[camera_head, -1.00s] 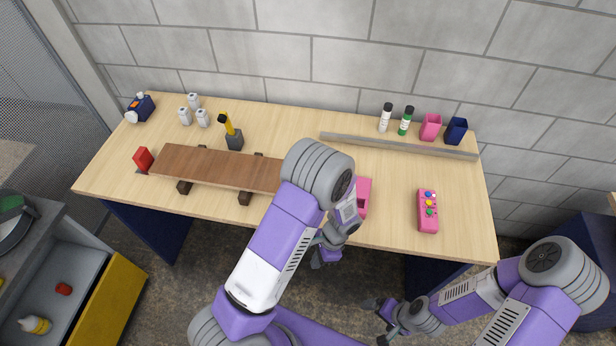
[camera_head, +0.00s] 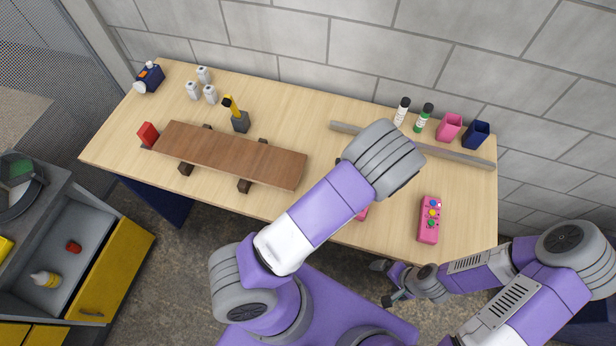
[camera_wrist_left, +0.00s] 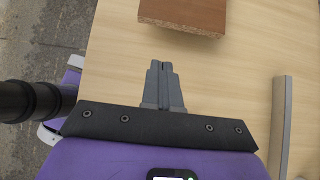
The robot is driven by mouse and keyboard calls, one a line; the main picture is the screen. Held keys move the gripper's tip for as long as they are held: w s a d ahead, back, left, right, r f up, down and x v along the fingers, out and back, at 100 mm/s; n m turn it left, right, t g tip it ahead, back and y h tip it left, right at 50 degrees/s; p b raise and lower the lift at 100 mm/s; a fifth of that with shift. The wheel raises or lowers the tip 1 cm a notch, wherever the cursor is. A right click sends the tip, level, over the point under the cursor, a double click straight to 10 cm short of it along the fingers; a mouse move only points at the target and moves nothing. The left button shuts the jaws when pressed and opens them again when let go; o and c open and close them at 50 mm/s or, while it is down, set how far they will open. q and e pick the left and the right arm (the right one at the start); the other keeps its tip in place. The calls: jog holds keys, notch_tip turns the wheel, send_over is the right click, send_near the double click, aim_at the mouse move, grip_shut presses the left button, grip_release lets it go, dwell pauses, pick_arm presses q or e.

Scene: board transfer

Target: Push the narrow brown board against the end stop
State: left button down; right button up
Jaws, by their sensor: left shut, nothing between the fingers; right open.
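The narrow brown board (camera_head: 230,156) lies across dark supports on the table's left half. The red end stop (camera_head: 148,132) stands by its left end; I cannot tell if they touch. In the left wrist view, the board's near end (camera_wrist_left: 183,18) shows at the top. My left gripper (camera_wrist_left: 161,66) is shut and empty, its tips pointing toward that end with bare tabletop between. In the head view my left arm hides this gripper. My right gripper (camera_head: 381,284) is open and empty, off the table's front edge.
A grey rail (camera_head: 455,153) runs along the back right, with bottles and cups behind. A pink button box (camera_head: 430,219) lies at the right. My left arm hides most of another pink object.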

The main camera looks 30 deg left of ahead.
pick_arm(q)
jog(key=x, duration=0.4)
jog(key=shift+w, duration=0.1)
jog(key=a, duration=0.2)
jog(key=s+a+p, duration=0.1)
jog(key=a, duration=0.1)
jog(key=shift+f, duration=0.2)
jog(key=shift+a, duration=0.15)
pick_arm(e)
jog(key=shift+w+r, duration=0.2)
jog(key=shift+r, duration=0.3)
